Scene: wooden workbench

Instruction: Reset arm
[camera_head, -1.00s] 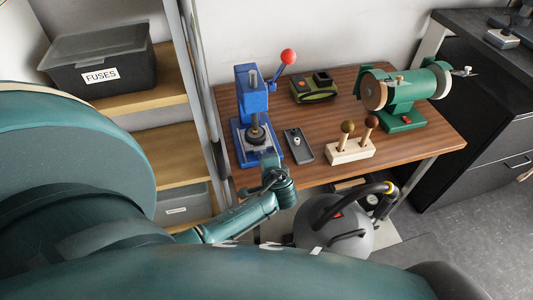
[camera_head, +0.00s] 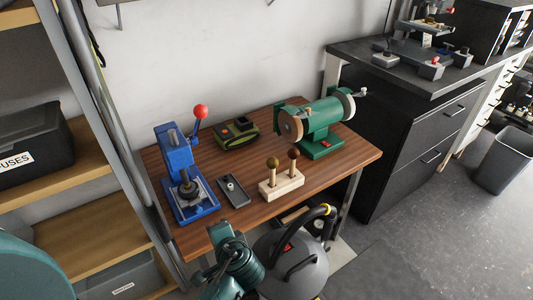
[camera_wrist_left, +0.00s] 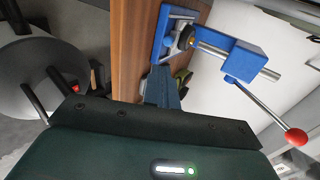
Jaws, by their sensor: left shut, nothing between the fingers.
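My left arm reaches up from the bottom of the head view. Its gripper (camera_head: 222,234) is at the front edge of the wooden workbench (camera_head: 325,172), below and right of the blue press (camera_head: 178,160) with the red ball lever. The gripper is partly hidden by my own wrist. In the left wrist view the fingers (camera_wrist_left: 163,84) are shut with nothing between them, and the press (camera_wrist_left: 243,58) is beyond them. My right gripper is in neither view.
A small dark tray (camera_head: 233,190), a wooden block (camera_head: 281,185) with two knobbed handles, a green-black device (camera_head: 236,133) and a green bench grinder (camera_head: 320,122) stand on the bench. A grey vacuum (camera_head: 290,268) is below. Shelves (camera_head: 95,215) stand left.

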